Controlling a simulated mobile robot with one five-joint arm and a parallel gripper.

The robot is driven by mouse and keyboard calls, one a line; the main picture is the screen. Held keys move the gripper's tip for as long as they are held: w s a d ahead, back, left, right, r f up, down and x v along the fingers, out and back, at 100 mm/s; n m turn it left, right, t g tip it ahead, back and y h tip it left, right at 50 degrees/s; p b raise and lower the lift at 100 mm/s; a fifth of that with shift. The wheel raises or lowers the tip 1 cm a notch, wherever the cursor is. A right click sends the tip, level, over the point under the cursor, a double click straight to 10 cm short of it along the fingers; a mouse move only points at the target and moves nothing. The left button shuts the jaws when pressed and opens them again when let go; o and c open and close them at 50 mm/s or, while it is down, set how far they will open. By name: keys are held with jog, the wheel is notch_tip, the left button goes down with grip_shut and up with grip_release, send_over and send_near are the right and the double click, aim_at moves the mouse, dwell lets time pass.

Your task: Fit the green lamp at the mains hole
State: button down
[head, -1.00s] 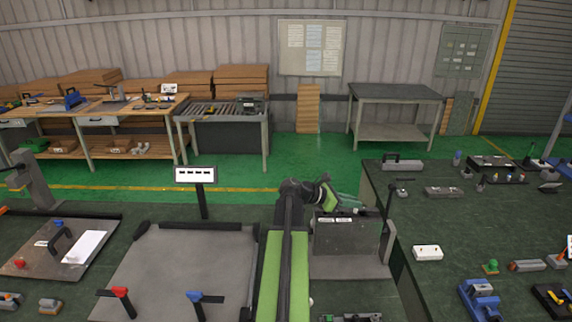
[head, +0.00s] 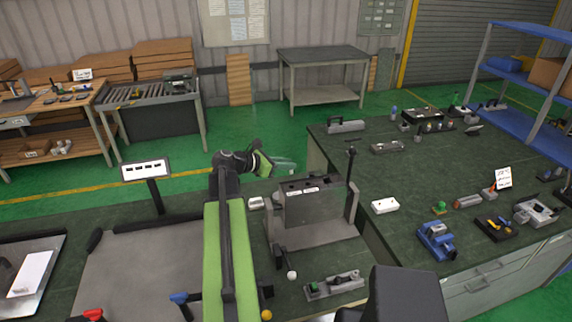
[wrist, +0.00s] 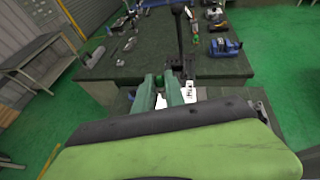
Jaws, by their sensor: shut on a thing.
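My gripper (head: 285,165) is at the end of my green arm, above and behind the grey box panel (head: 312,207) in the head view. In the wrist view its two green fingers (wrist: 161,94) are close together, with a small dark green piece (wrist: 161,103) between them. It looks like the green lamp, mostly hidden by the fingers. The grey box has white labels and dark openings on its top face (head: 303,186); I cannot tell which is the mains hole. The white labels (wrist: 189,92) show just right of the fingers in the wrist view. The lamp is apart from the box.
An upright black lever (head: 350,175) stands at the box's right side. A white block (head: 385,205), a green-topped button (head: 440,207) and a blue vice (head: 436,240) are on the right bench. A small sign on a post (head: 147,170) stands left of my arm.

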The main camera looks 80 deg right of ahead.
jog(key=b, duration=0.5)
send_over(287, 188)
jog(key=shift+a+f, duration=0.1)
jog(key=shift+f, duration=2.45)
jog(key=shift+f+b, duration=1.6)
jog(key=shift+f, duration=0.25)
jog(key=c, duration=1.3)
grip_release()
jog(key=shift+r, duration=0.1)
jog(key=p+v, duration=0.6)
jog(key=v, duration=1.1)
jog(key=shift+w+a+p, duration=0.1)
jog(key=shift+p, duration=0.2)
